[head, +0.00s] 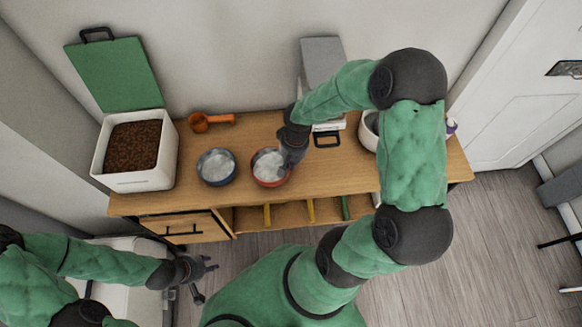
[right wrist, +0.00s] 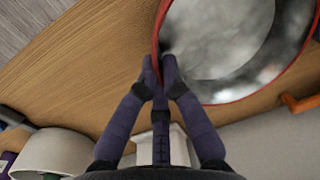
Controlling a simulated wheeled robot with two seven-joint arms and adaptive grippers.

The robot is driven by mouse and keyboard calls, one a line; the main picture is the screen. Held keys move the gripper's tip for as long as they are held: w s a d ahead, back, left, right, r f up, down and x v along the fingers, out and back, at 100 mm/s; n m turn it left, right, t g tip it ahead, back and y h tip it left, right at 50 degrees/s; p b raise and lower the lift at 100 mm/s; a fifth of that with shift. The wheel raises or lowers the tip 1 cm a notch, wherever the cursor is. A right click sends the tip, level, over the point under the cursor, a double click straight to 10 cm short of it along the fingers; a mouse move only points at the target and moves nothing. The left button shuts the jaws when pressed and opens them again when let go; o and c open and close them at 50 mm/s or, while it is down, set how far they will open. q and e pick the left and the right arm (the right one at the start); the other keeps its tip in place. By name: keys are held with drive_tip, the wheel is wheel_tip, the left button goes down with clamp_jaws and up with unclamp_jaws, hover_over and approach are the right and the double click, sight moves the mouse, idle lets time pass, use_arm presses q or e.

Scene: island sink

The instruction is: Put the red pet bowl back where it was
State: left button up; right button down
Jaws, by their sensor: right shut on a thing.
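In the right wrist view the red bowl (right wrist: 159,30) fills the upper right. My right gripper (head: 291,158) is shut on its rim; the fingers (right wrist: 162,72) meet at the rim's edge. The bowl looks level, at or very close to the counter top. My left gripper (head: 205,268) is open and empty in front of the counter, at the lower left.
An open white bin of brown kibble (head: 132,145) stands at the counter's left end, its green lid (head: 115,75) raised. An orange scoop (head: 208,122) lies behind the blue bowl. A grey-lidded box (head: 322,60) stands at the back. A white round container (head: 367,133) is partly hidden by my right arm.

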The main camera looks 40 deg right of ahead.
drive_tip(key=shift+w+d+f, duration=0.15)
drive_tip(key=shift+f, duration=0.2)
wheel_tip(320, 180, down, 3)
drive_tip(key=shift+w+d+f+b, duration=0.1)
drive_tip(key=shift+w+f+b, duration=0.1)
drive_tip(key=shift+b, duration=0.65)
drive_tip(key=shift+r, duration=0.1)
drive_tip(key=c, duration=1.8)
unclamp_jaws()
drive_tip(key=shift+f, duration=0.2)
drive_tip(key=shift+c, duration=0.2)
drive_tip(key=o, duration=0.4)
drive_tip(key=shift+o, duration=0.2)
